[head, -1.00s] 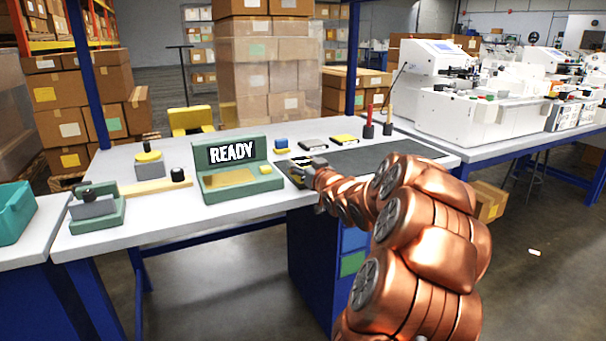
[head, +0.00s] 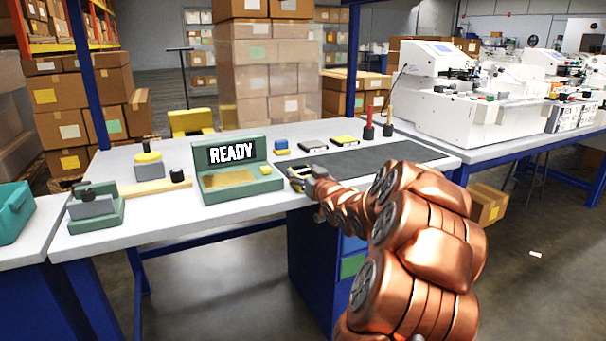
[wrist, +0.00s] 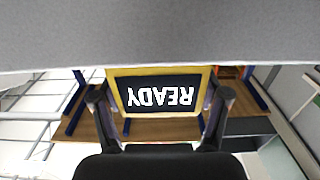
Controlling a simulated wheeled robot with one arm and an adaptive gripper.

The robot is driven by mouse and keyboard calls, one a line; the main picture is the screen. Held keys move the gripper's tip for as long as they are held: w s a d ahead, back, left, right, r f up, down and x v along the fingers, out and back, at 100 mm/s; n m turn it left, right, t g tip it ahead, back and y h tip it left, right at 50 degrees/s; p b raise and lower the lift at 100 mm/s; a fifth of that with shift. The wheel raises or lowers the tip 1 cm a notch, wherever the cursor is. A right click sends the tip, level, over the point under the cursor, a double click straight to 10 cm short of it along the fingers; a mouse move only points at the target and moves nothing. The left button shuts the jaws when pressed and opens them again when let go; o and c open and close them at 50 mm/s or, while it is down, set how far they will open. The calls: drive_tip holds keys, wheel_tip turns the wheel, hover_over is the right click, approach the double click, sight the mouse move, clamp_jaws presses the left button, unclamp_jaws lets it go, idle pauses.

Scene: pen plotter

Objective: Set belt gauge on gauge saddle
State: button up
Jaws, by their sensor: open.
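My gripper (head: 301,176) is open at the table's front, just right of the green READY unit (head: 228,194), with no object clearly between its fingers. In the wrist view its dark fingers (wrist: 158,103) stand apart, and a yellow-framed black READY sign appears upside down between them, seemingly beyond them. No part is labelled belt gauge or gauge saddle, so I cannot tell which they are. A grey block with a black knob (head: 92,208) sits in a green base (head: 112,219) at the left. A yellow-topped grey block (head: 148,170) stands behind a wooden bar (head: 150,189) with a black knob.
The white tabletop (head: 150,222) carries a dark mat (head: 375,160) at right. A teal bin (head: 14,212) is at far left. Clear tabletop lies along the front left.

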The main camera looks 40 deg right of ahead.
drive_tip(key=shift+r, duration=0.2)
drive_tip(key=p+v, duration=0.1)
drive_tip(key=v, duration=1.1)
drive_tip(key=shift+p, duration=0.3)
drive_tip(key=shift+f, duration=0.1)
